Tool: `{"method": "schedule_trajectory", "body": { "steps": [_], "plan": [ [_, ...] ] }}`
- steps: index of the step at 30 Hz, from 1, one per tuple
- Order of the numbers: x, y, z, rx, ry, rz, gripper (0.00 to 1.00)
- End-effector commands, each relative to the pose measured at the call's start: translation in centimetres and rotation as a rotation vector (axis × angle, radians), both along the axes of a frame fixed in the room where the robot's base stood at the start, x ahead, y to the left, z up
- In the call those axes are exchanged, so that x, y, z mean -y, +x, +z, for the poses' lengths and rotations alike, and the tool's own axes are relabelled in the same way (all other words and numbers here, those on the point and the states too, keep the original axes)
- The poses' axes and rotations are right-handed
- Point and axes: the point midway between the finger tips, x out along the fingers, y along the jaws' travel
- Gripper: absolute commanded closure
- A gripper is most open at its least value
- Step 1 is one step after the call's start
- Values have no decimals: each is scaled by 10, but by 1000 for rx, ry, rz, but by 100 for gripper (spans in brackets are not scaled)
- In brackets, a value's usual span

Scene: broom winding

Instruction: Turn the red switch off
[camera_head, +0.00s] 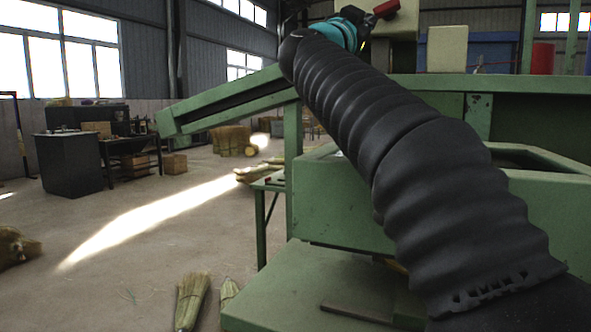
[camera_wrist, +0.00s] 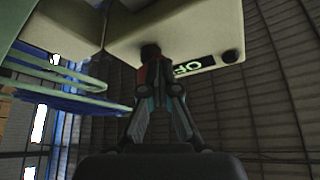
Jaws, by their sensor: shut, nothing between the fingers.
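The cream switch box (camera_wrist: 185,30) fills the upper middle of the wrist view, with a dark label reading "OF", the rest unclear, and a black round knob (camera_wrist: 231,56) on its right. A small red part, probably the red switch (camera_wrist: 142,74), shows beside my fingertips below a dark stub on the box. My gripper (camera_wrist: 160,80) is shut and empty, its tips close to that part; I cannot tell whether they touch. In the head view the cream box (camera_head: 397,24) is at the top, with a red piece (camera_head: 387,8) in front of it beside my turquoise wrist. My arm hides much there.
The green machine (camera_head: 450,92) spans the right side, with a long sloping green beam (camera_head: 225,101) reaching left. Blue-green bars (camera_wrist: 60,85) stand left of my gripper in the wrist view. Broom bundles (camera_head: 192,300) lie on the floor; the left floor is mostly open.

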Motion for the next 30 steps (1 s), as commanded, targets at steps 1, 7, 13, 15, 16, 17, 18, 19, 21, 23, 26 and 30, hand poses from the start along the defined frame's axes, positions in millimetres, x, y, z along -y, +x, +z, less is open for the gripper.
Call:
{"method": "schedule_trajectory", "body": {
  "steps": [1,7,13,15,16,17,18,19,21,23,26,30],
  "plan": [
    [0,-1,2,3,1,-1,100],
    [-1,0,4,2,1,-2,100],
    [-5,2,0,-1,1,0,100],
    [-6,3,-1,-1,1,0,100],
    [-7,3,-2,-1,1,0,100],
    [-8,3,-3,-1,1,0,100],
    [-8,3,-3,-1,1,0,100],
    [-8,2,-3,-1,0,0,100],
    [-10,-1,-3,0,1,1,100],
    [-12,-6,-3,0,1,3,100],
    [-16,-16,-3,1,1,2,100],
    [-22,-29,-3,0,0,2,100]
  ]
}}
